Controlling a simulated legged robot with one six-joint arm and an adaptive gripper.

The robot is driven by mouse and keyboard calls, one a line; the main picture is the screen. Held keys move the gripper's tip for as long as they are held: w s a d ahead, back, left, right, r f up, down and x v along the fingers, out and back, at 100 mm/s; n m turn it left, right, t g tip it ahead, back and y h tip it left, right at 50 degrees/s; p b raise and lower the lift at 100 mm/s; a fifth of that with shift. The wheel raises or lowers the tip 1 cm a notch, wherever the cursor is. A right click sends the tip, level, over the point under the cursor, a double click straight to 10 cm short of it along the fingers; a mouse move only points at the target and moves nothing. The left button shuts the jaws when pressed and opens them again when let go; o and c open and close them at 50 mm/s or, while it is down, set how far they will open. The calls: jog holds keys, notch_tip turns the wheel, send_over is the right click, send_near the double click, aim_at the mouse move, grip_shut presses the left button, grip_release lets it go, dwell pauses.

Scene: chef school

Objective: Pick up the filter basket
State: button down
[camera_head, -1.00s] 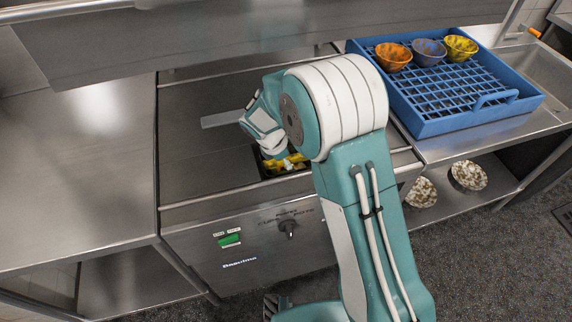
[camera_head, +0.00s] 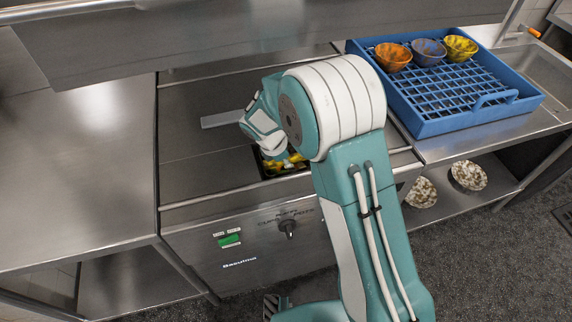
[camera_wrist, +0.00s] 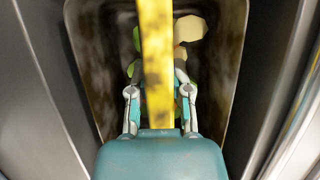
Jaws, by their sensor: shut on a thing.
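The filter basket (camera_wrist: 225,75) is a dark, deep container with a yellow bar handle (camera_wrist: 156,40) running across it. Green and pale scraps lie inside it in the wrist view. In the head view the basket (camera_head: 266,171) sits in an opening of the steel machine top, mostly hidden by my arm. My gripper (camera_wrist: 159,88) reaches down over the basket, with one finger on each side of the yellow handle, shut on it. The fingertips are partly hidden behind the handle in the wrist view.
The steel dishwasher (camera_head: 190,240) has a raised hood (camera_head: 200,45) above my arm. A blue rack (camera_head: 440,125) with several bowls stands at the right, beside a sink. A bare steel counter (camera_head: 80,150) lies at the left. Patterned bowls (camera_head: 468,176) sit on a lower shelf.

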notch_tip(320, 180, up, 10)
jog(key=shift+r, duration=0.25)
dwell(0.3)
jog(key=shift+s, duration=0.1)
